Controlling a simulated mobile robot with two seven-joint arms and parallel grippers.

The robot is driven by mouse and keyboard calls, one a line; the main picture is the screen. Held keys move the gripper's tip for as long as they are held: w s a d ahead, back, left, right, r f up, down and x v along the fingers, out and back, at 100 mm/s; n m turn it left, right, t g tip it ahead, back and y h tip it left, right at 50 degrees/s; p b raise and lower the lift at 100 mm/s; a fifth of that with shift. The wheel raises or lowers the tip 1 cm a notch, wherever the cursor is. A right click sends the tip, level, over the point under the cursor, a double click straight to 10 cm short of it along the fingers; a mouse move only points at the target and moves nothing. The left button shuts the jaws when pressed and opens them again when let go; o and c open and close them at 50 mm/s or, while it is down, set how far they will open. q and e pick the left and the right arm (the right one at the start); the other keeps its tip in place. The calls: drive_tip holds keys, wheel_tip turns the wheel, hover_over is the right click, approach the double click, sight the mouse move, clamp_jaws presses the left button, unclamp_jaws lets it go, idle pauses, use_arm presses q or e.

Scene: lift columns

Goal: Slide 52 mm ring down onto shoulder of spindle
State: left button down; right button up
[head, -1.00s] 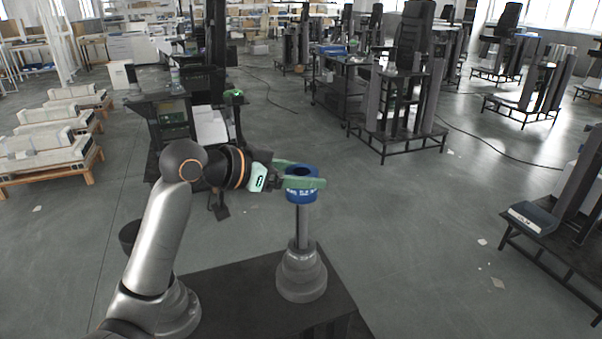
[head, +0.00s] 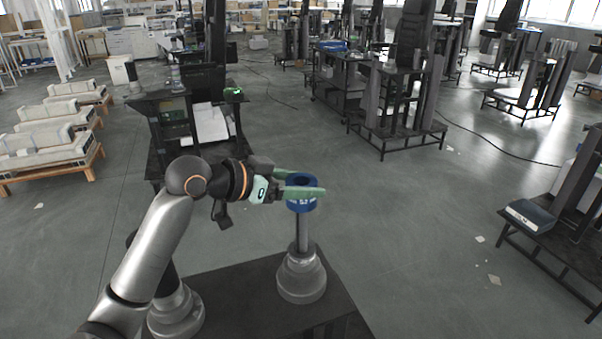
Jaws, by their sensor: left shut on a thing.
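The 52 mm ring (head: 301,205) is a blue collar with white lettering on its side. My left gripper (head: 303,188) is shut on the ring, with its green fingers along the near and far sides. The spindle (head: 303,232) stands upright on the dark table, a grey shaft rising from a wider stepped base with a shoulder (head: 301,258). The ring is at the top of the shaft, well above the shoulder. The shaft's top is hidden by the ring, so I cannot tell how far it is inside. My right gripper is not in view.
The dark table (head: 235,290) carries the spindle near its right edge. Open floor (head: 400,230) lies to the right. A dark workstation (head: 160,110) stands behind my left arm. A rack with a blue box (head: 531,215) is at the far right.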

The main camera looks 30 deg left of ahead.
sight(297, 232)
use_arm(q)
drive_tip(key=shift+f+b, duration=1.1)
drive_tip(key=shift+f, duration=0.55)
drive_tip(key=shift+f+b, duration=3.25)
drive_tip(key=shift+f, duration=1.05)
unclamp_jaws()
drive_tip(key=shift+f, duration=0.1)
drive_tip(key=b+v, duration=0.1)
drive_tip(key=v, duration=1.1)
drive_tip(key=shift+s, duration=0.25)
